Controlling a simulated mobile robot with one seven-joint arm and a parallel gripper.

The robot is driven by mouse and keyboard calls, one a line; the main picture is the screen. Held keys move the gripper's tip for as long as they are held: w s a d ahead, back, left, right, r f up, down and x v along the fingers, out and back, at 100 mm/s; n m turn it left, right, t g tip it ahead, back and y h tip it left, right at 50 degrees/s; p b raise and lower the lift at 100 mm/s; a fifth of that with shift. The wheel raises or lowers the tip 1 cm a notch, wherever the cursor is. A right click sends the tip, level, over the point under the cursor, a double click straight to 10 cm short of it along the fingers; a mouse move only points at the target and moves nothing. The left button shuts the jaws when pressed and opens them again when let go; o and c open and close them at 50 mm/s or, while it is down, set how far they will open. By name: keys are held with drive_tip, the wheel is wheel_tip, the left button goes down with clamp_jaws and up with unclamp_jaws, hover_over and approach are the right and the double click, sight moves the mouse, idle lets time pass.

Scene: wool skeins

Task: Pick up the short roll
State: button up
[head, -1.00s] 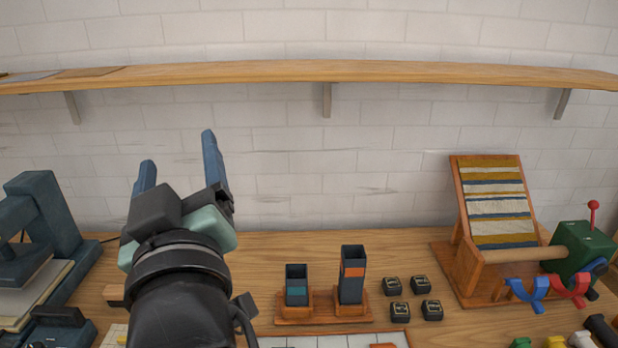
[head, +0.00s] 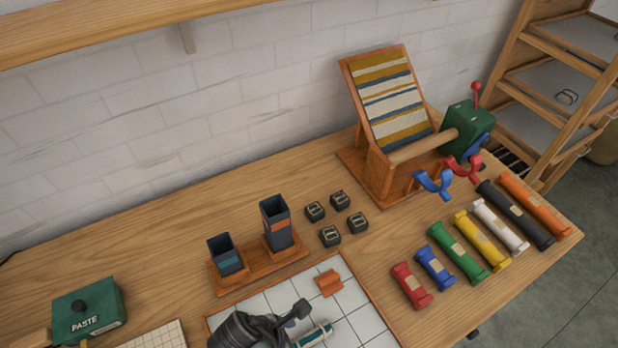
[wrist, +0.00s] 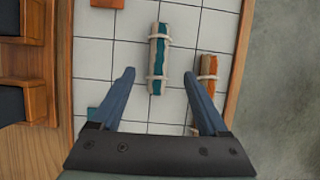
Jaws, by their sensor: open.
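In the wrist view a teal-and-cream roll (wrist: 158,58) tied with cream bands lies on the white tiled tray (wrist: 90,55). An orange-and-cream roll (wrist: 207,68) lies to its right, its lower part hidden by a finger. I cannot tell for sure which is shorter. My gripper (wrist: 159,76) is open and empty, seen from above the tray. Its fingertips appear on either side of the teal roll's lower end, with the right finger between the two rolls. In the head view my arm hides part of the tray (head: 366,290).
A wooden stand (head: 260,262) with two dark holders is behind. Several coloured spools (head: 457,253) lie right, near a loom-like frame (head: 385,130). Floor (wrist: 285,80) shows beyond the tray.

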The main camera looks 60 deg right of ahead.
sight(306, 338)
drive_tip(key=shift+x, duration=3.35)
drive_tip(key=shift+w, duration=0.2)
drive_tip(key=shift+c, duration=0.3)
clamp_jaws()
